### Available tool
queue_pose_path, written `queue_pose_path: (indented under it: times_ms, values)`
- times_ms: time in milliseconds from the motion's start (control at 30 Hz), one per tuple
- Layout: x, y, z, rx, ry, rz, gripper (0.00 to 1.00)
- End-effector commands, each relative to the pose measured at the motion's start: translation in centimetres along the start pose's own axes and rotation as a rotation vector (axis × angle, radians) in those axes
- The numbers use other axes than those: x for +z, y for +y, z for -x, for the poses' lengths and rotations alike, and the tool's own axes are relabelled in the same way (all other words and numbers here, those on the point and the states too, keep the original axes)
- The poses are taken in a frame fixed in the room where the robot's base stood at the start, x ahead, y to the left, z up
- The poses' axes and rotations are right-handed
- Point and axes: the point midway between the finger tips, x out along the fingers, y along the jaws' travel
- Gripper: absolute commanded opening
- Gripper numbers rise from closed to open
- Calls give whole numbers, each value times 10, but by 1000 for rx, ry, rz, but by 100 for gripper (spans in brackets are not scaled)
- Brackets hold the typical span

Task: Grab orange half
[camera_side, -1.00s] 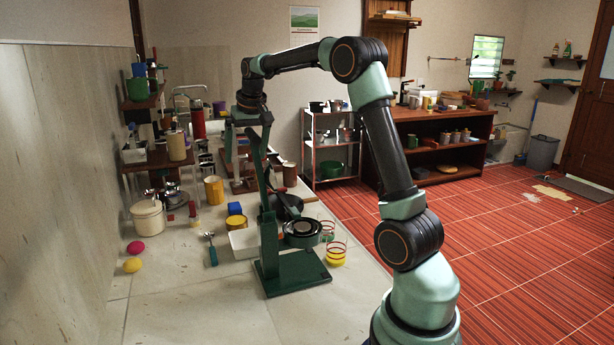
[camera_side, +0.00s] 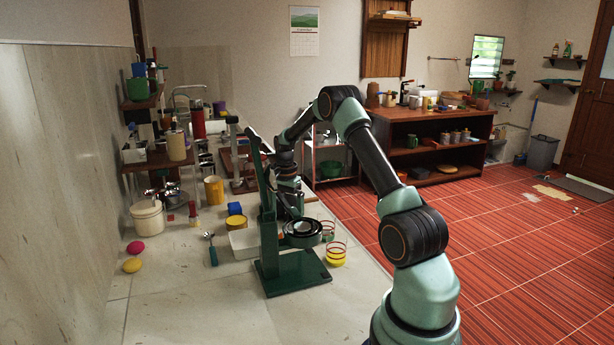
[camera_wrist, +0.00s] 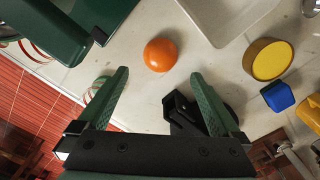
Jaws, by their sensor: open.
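The orange half (camera_wrist: 160,54) shows in the wrist view as a round orange dome on the pale counter, rounded side up. It lies just beyond my fingertips, between their lines, and does not touch them. My gripper (camera_wrist: 160,73) is open and empty, one finger to each side. In the side view my gripper is low behind the green press (camera_side: 290,272), which partly hides it.
The press also fills the upper left of the wrist view (camera_wrist: 45,30). A white tray (camera_wrist: 222,32) is close at the upper right, with a yellow round container (camera_wrist: 268,60) and a blue block (camera_wrist: 278,97). Red-rimmed glasses (camera_side: 335,255) stand right of the press.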

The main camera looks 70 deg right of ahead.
Motion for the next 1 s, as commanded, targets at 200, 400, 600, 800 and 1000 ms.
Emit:
queue_pose_path:
  times_ms: [200, 400, 600, 800, 1000]
  values:
    - [3, 0, -17, 2, -2, 2, 100]
    - [7, 0, -45, 2, -1, 1, 100]
    - [6, 0, -57, -1, 0, 1, 100]
    - [6, 0, -56, -1, 1, 2, 92]
    - [6, 0, -56, -1, 0, 2, 16]
